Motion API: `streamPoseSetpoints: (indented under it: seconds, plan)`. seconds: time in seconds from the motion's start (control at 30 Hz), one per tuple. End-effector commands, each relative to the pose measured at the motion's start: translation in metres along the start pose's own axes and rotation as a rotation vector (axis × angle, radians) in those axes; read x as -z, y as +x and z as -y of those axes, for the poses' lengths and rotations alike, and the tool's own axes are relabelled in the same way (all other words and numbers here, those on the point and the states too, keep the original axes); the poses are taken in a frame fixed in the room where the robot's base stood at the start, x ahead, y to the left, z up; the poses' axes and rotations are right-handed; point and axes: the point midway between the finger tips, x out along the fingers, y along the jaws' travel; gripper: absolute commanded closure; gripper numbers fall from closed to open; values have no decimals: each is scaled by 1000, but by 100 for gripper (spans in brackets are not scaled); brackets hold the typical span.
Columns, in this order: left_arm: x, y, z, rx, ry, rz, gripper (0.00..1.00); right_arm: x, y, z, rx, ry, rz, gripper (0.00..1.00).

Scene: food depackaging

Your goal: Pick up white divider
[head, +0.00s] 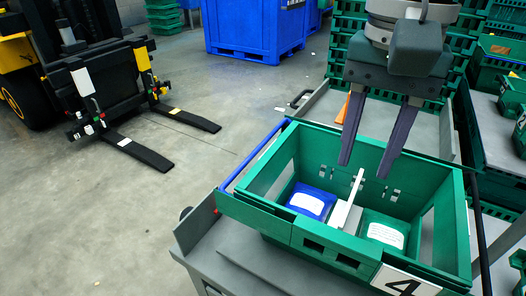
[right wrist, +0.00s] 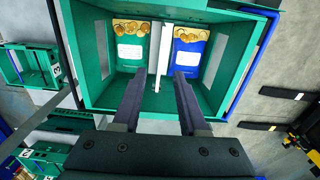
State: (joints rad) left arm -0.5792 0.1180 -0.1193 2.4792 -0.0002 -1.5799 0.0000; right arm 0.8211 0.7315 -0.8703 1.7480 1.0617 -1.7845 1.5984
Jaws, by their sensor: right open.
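The white divider (head: 348,207) stands upright in the middle of the green crate (head: 266,218), between a blue packet (head: 311,202) and a green packet (head: 385,232). In the right wrist view the divider (right wrist: 161,52) runs between the green packet (right wrist: 131,50) and the blue packet (right wrist: 188,50). My right gripper (head: 366,170) is open above the crate, with its fingers pointing down toward the divider and apart from it. In the right wrist view, the fingertips (right wrist: 161,77) lie to either side of the divider's near end. My left gripper is not in view.
The crate sits on a grey cart (head: 215,248) with a blue rail (head: 255,155). Stacked green crates (head: 350,30) stand behind. A blue bin (head: 255,30) and a forklift (head: 95,85) stand on the floor at the back and left.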

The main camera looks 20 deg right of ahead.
Motion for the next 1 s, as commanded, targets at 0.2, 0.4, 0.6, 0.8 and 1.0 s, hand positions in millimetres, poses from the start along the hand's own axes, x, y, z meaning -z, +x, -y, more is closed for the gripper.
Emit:
streamPoseSetpoints:
  seconds: [0.2,0.4,0.6,0.8,1.0]
  plan:
    - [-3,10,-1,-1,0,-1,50,3,29,-2,-9,28,1,57]
    - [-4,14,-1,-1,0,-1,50,3,49,-1,-6,25,0,57]
    - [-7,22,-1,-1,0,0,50,6,79,0,-7,25,0,57]
    - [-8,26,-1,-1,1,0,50,6,100,0,-5,22,-2,57]
    - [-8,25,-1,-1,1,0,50,6,100,0,-4,21,-2,57]
